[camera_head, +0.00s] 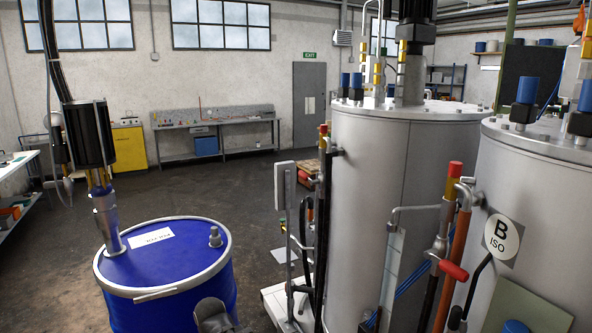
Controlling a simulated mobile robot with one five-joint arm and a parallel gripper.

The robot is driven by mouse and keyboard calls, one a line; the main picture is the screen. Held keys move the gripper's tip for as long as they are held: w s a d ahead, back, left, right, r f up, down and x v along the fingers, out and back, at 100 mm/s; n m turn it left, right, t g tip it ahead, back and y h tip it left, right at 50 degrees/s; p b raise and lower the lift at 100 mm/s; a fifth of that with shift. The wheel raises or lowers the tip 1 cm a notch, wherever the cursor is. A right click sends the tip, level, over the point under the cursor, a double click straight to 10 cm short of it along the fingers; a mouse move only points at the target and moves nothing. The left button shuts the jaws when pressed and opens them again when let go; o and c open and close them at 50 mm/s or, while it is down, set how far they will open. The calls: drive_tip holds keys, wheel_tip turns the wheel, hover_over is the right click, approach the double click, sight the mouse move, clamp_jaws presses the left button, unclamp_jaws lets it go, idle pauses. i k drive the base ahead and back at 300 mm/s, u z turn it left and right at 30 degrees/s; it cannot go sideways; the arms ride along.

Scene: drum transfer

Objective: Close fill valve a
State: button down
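A large grey tank (385,200) stands right of centre, with no letter visible on it. A second grey tank (545,190) at the right edge carries a round "B ISO" sign (502,235). A red lever handle (453,270) sits on the pipework in front of the two tanks and slants down to the right. Upright pipes with red and yellow bands (323,140) run along the left side of the middle tank. No label marks fill valve a, and I cannot tell which fitting it is. A dark grey part at the bottom centre, perhaps my gripper (213,315), is cut off; its fingers cannot be made out.
A blue drum (170,260) with a white label stands at the left, with a pump (90,140) upright in its lid. A workbench (220,125) and a yellow cabinet (128,148) line the back wall.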

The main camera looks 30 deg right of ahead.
sight(302, 174)
drive_tip(key=i, duration=0.85)
drive_tip(key=z, duration=0.05)
